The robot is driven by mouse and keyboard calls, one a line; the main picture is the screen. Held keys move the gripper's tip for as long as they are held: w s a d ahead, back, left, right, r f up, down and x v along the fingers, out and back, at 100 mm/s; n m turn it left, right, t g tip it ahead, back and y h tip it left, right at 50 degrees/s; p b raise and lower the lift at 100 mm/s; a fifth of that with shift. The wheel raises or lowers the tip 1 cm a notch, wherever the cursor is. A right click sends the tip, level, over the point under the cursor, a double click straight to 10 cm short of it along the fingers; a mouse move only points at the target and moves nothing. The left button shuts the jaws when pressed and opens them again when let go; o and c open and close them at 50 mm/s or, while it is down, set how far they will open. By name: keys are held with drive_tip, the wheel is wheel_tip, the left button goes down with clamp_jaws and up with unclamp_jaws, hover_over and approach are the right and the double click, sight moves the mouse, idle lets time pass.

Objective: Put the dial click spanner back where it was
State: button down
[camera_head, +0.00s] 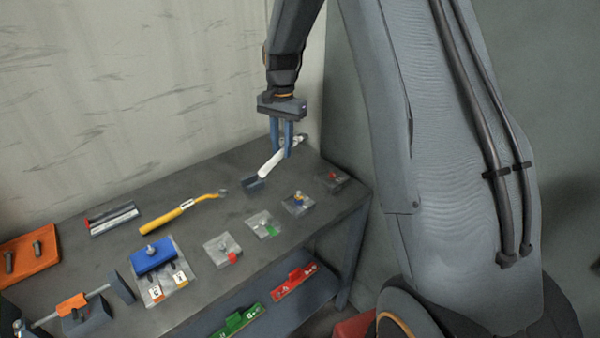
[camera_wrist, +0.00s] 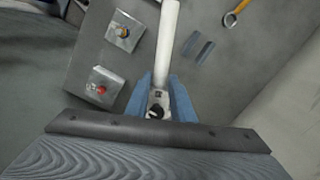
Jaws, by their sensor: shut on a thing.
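The dial click spanner (camera_head: 270,164) has a white handle and shows tilted in the head view, its handle end lower and to the left. My gripper (camera_head: 288,153) is shut on it near its head, close to the table's back right. In the wrist view the fingers (camera_wrist: 160,98) close on both sides of the spanner's head, with a dark round dial between them, and the white handle (camera_wrist: 167,45) runs away upward. A dark grey cradle (camera_head: 253,184) lies on the table by the handle's lower end. In the wrist view the cradle (camera_wrist: 205,51) is empty, right of the handle.
A yellow spanner (camera_head: 180,214) lies left of the cradle. Several small plates with coloured parts, such as one with red (camera_head: 332,178), stand along the table (camera_head: 200,180). A blue block (camera_head: 153,256) and orange items are further left. A wall rises behind.

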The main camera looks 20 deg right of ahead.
drive_tip(key=shift+w, duration=0.25)
drive_tip(key=shift+f+p, duration=1.4)
drive_tip(key=shift+f, duration=3.5)
drive_tip(key=c, duration=1.5)
unclamp_jaws()
drive_tip(key=shift+c, duration=0.2)
drive_tip(key=r+b, duration=0.1)
drive_tip(key=r, duration=0.5)
drive_tip(key=r+b, duration=0.2)
drive_tip(key=r, duration=0.4)
drive_tip(key=shift+w+d+b, duration=0.2)
drive_tip(key=shift+b, duration=0.1)
drive_tip(key=s+a+f+n+t, duration=0.1)
drive_tip(key=s+n, duration=0.8)
drive_tip(key=s, duration=1.9)
drive_tip(key=shift+s+a+f+n, duration=0.15)
drive_tip(key=shift+s+a+n, duration=0.15)
drive_tip(key=shift+a, duration=0.2)
